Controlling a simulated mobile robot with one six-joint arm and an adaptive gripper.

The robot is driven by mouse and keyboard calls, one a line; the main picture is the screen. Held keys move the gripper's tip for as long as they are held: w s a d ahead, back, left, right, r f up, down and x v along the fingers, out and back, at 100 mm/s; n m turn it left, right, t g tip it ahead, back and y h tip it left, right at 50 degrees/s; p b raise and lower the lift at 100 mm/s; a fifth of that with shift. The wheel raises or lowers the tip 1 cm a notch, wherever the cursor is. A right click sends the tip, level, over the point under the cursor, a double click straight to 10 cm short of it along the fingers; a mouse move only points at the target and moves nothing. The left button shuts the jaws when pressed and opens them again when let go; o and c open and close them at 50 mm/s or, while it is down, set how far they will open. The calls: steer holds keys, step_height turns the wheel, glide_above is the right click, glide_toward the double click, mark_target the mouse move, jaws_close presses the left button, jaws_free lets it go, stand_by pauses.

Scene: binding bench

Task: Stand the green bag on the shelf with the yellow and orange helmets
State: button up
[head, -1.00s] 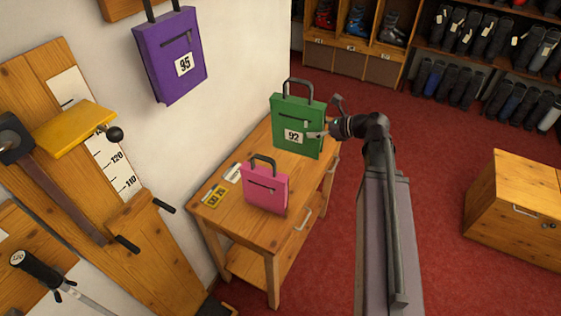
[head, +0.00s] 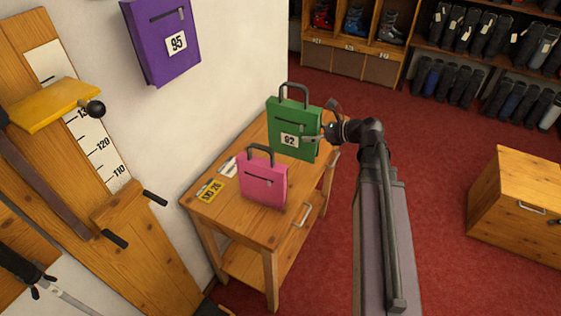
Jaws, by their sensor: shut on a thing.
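The green bag (head: 288,122), with a black handle and a white label reading 92, is upright at the far end of the wooden table. My gripper (head: 322,137) is shut on its right side edge; part of the fingers shows across the front by the label. I cannot tell whether the bag's base touches the tabletop. No shelf with yellow and orange helmets is in view.
A pink bag (head: 262,183) stands on the wooden table (head: 226,225), beside cards (head: 210,190). A purple bag (head: 162,45) hangs on the wall. A wooden chest (head: 520,208) stands right. Boot racks (head: 350,48) line the back. Red carpet between is clear.

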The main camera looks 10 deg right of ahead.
mark_target(303, 156)
steer(key=shift+t, duration=0.3)
steer(key=f+b, duration=0.3)
steer(key=a+f+b, duration=0.1)
steer(key=f+b, duration=0.2)
steer(key=f, duration=0.1)
steer(key=f+b, duration=0.4)
steer(key=shift+w+a, duration=0.25)
steer(key=shift+w, duration=0.3)
steer(key=w+f+b, duration=0.1)
steer(key=w, duration=1.3)
steer(key=shift+w+a+f, duration=0.15)
steer(key=shift+a+f, duration=0.05)
steer(key=shift+f, duration=0.05)
steer(key=shift+w+b, duration=0.1)
steer(key=shift+b, duration=0.2)
steer(key=f+b, duration=0.1)
steer(key=f, duration=0.1)
steer(key=w+f+b, duration=0.1)
steer(key=b, duration=0.1)
steer(key=shift+w+f+b, duration=0.1)
steer(key=shift+f+b, duration=0.2)
steer(key=shift+f, duration=0.05)
